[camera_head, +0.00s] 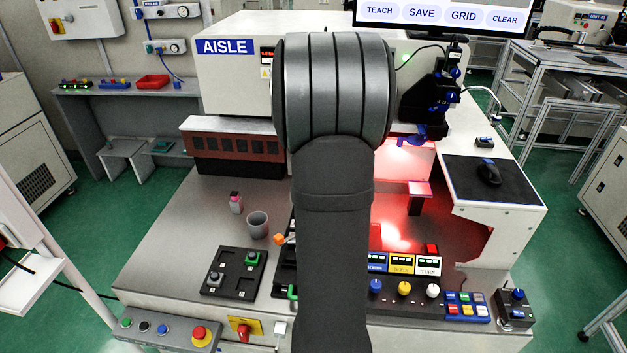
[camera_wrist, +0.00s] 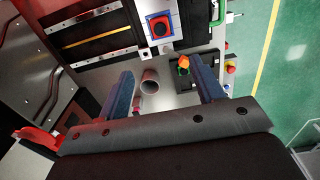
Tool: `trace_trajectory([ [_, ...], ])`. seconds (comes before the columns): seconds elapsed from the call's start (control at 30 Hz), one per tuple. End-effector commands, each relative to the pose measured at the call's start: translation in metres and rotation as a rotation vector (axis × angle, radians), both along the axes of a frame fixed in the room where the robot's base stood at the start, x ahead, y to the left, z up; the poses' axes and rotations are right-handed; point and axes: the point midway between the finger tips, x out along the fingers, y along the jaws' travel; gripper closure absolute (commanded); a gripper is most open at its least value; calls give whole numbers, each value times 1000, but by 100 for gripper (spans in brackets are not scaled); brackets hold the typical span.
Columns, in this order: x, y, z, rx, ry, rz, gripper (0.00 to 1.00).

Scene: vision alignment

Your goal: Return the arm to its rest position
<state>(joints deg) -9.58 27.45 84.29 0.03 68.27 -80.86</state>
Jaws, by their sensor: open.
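My arm rises through the middle of the head view and hides much of the bench behind it. In the wrist view my gripper (camera_wrist: 165,76) shows two dark blue fingers spread wide apart, with nothing held between them. A grey cup (camera_wrist: 149,82) is seen between the fingers, beyond and apart from them. In the head view the same cup (camera_head: 257,224) stands on the bench, left of my arm. My gripper is hidden in the head view. An orange piece (camera_wrist: 184,63) shows near the right finger in the wrist view.
A black tray (camera_head: 213,288) with green and grey pieces lies on the bench's left side. A small pink-capped bottle (camera_head: 236,204) stands near the cup. A red-lit station (camera_head: 400,230), a mouse pad (camera_head: 470,190) and a knob panel (camera_head: 415,306) are to the right.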

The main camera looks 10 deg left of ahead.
Motion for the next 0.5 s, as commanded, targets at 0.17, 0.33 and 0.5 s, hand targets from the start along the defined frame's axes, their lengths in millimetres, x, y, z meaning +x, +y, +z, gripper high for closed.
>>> trace_trajectory([
  [0.17,0,0,0,0,0,0,39],
  [0.33,0,0,-3,0,1,0,39],
  [0.5,0,0,-22,-1,4,0,39],
])
